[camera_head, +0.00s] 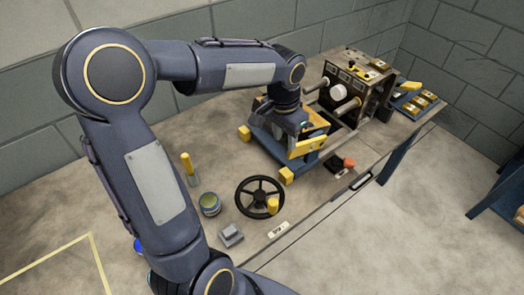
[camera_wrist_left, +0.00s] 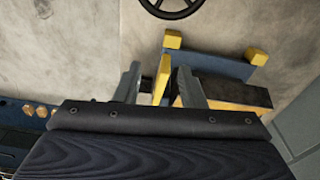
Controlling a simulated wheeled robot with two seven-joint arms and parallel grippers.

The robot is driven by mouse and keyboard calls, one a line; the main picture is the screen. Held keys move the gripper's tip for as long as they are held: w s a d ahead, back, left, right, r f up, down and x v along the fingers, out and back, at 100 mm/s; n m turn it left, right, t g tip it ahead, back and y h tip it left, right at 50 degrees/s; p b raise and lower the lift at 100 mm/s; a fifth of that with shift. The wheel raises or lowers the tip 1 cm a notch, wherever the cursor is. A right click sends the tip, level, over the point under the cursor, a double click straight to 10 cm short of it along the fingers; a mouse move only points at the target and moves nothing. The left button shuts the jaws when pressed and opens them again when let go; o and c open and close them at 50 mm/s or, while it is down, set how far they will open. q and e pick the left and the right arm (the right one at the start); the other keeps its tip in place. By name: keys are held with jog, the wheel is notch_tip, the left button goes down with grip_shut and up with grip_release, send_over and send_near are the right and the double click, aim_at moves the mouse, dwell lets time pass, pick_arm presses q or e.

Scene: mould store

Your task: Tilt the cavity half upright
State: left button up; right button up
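A dark block with yellow bars (camera_head: 309,146), which looks like the cavity half, lies flat on a blue frame (camera_head: 266,145) with yellow corner blocks. My left gripper (camera_head: 290,134) points down at it and hides part of it in the head view. In the left wrist view, the fingers (camera_wrist_left: 160,86) stand apart on either side of an upright yellow bar (camera_wrist_left: 162,78). A gap shows between the left finger and the bar. The blue frame (camera_wrist_left: 218,66) and the dark block (camera_wrist_left: 238,91) lie to the right of the bar. My right gripper is not in view.
A standing mould half (camera_head: 352,92) with a white disc and guide pins is behind, to the right. A black handwheel (camera_head: 260,190), a tin (camera_head: 210,204) and a grey block (camera_head: 231,235) lie nearer on the bench. A blue tray (camera_head: 412,105) with brass pieces is at far right.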

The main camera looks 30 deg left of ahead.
pick_arm(q)
jog(key=s+r+n+t+h+p, duration=0.1)
jog(key=s+r, duration=0.3)
jog(key=s, duration=0.7)
jog(key=shift+s+d+r+n+t+h, duration=0.15)
jog(key=shift+d+r+n+t+h, duration=0.2)
jog(key=shift+n+t, duration=0.25)
jog(key=shift+c, duration=0.2)
